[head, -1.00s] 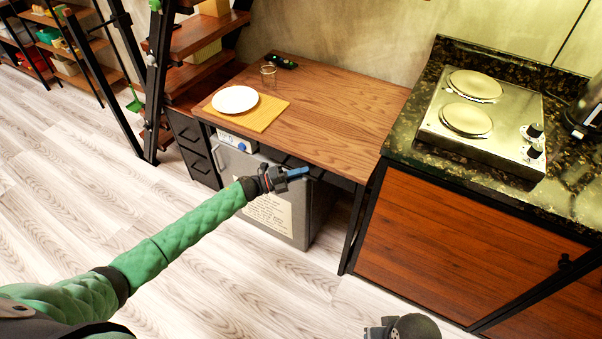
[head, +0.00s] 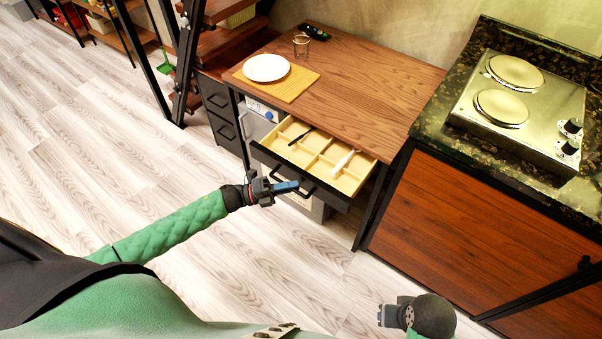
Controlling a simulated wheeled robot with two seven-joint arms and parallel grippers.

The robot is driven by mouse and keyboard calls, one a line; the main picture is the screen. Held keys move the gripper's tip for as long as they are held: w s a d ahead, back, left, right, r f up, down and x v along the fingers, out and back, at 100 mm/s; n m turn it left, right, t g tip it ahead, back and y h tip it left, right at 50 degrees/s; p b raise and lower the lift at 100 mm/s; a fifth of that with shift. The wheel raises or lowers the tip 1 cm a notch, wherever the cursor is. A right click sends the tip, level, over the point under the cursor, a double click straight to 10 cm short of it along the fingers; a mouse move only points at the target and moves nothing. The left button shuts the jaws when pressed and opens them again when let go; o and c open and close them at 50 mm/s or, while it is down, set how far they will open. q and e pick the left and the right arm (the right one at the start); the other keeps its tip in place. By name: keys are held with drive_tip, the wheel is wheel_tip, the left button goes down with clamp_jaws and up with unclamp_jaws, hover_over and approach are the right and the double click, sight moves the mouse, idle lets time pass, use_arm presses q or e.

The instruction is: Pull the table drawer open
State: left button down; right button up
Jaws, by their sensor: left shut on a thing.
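The table drawer (head: 331,194) is pulled out from under the brown wooden table (head: 362,84). Its black front faces me, and its yellow divided inside shows. A dark-handled utensil (head: 300,136) and a white-handled utensil (head: 344,161) lie in it. My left gripper (head: 288,187) is at the front of the drawer, shut on its dark handle; the fingers hide part of the handle. My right gripper (head: 388,315) is low in the picture, away from the drawer, and its fingers are too unclear to read.
A white plate (head: 266,67) on a yellow mat (head: 296,90), a glass (head: 301,46) and a dark remote-like object (head: 314,32) are on the table. A grey appliance (head: 262,125) stands beneath. A counter with a hotplate (head: 478,105) is at the right. The floor (head: 130,150) before the table is clear.

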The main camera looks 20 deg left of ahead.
use_arm(q)
drive_tip(key=shift+s+a, duration=0.35)
drive_tip(key=shift+s, duration=0.55)
drive_tip(key=shift+s+a, duration=0.3)
drive_tip(key=shift+s, duration=0.6)
use_arm(e)
drive_tip(key=shift+r, duration=0.1)
use_arm(q)
drive_tip(key=c, duration=1.5)
unclamp_jaws()
